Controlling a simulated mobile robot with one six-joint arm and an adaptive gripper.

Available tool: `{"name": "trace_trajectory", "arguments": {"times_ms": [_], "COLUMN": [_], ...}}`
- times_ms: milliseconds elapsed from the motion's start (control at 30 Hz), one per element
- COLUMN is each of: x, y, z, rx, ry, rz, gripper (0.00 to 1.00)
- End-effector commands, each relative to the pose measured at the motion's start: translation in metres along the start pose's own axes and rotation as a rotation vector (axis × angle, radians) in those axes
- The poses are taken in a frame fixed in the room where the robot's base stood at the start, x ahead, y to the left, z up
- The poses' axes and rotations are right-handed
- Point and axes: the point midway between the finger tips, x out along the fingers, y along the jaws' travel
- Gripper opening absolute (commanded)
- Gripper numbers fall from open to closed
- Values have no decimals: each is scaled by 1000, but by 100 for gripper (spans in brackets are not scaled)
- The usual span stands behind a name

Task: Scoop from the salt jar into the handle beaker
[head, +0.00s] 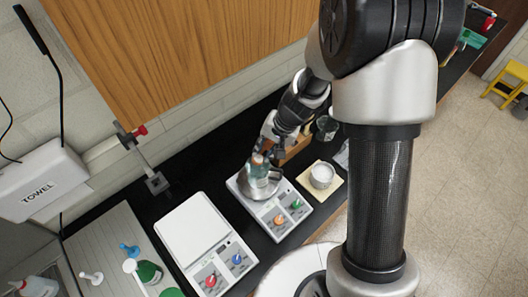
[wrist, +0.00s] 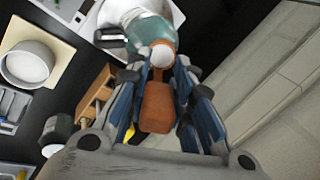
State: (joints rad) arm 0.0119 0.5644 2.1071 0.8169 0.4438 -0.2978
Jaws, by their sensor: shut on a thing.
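My gripper (wrist: 161,76) is shut on the brown-orange handle of a scoop (wrist: 157,108). The scoop's far end shows a pale patch with an orange rim, over the beaker; I cannot tell whether that is salt. The handle beaker (wrist: 148,28), teal-tinted glass with a dark handle at its left, stands on a round balance pan. In the head view my gripper (head: 266,150) is right above that pan, and the beaker is partly hidden. The salt jar (wrist: 30,62), round with white contents, stands open on a cream mat; it also shows in the head view (head: 322,175).
The balance (head: 290,219) has coloured knobs. A second white balance (head: 196,235) stands to its left. A wooden block (wrist: 97,96) and a dark-rimmed jar (wrist: 57,130) lie near my gripper. A tiled wall backs the black bench.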

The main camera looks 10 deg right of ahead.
Motion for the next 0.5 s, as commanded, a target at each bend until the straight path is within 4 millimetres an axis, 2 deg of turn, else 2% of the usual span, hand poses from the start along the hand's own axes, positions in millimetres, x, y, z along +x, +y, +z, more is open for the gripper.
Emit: {"name": "trace_trajectory", "arguments": {"times_ms": [500], "x": [2], "y": [7], "z": [0], "rx": [3], "ry": [1], "rz": [-95], "gripper": [0]}}
